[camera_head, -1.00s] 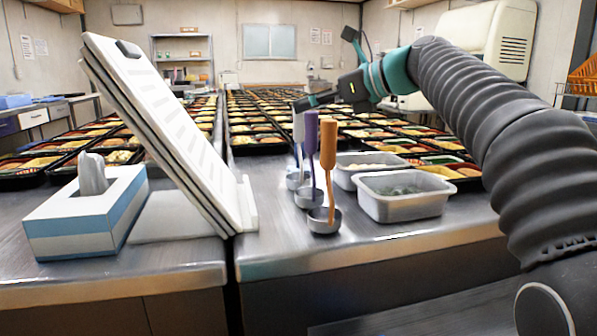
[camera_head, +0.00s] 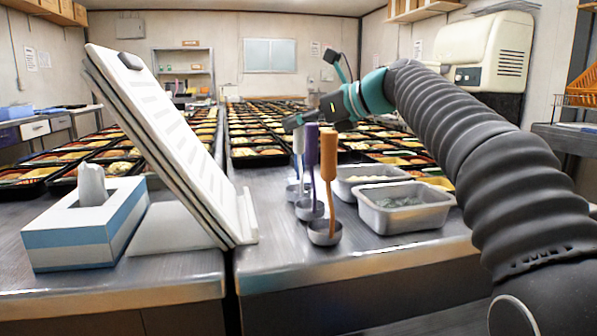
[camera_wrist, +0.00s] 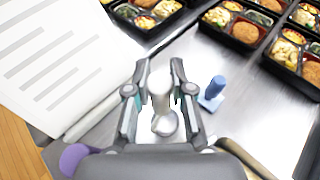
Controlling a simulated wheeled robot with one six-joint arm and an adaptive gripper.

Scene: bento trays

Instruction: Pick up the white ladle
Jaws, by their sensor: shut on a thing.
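The white ladle (camera_head: 298,142) stands upright on the steel counter in the head view, behind the purple ladle (camera_head: 311,150) and the orange ladle (camera_head: 328,158). Its metal bowl appears to rest on the counter. My gripper (camera_head: 298,122) is at the upper part of its handle. In the wrist view, the white ladle (camera_wrist: 160,88) is between the two fingers of my gripper (camera_wrist: 160,78), which is shut on its handle. The bowl shows below the handle. The purple ladle (camera_wrist: 75,158) is at the lower left there.
Two metal containers (camera_head: 405,222) stand right of the ladles. A slanted white board (camera_head: 160,130) and a tissue box (camera_head: 85,235) are at the left. Many bento trays (camera_head: 258,155) fill the counter behind. A small blue object (camera_wrist: 214,90) stands near the ladle.

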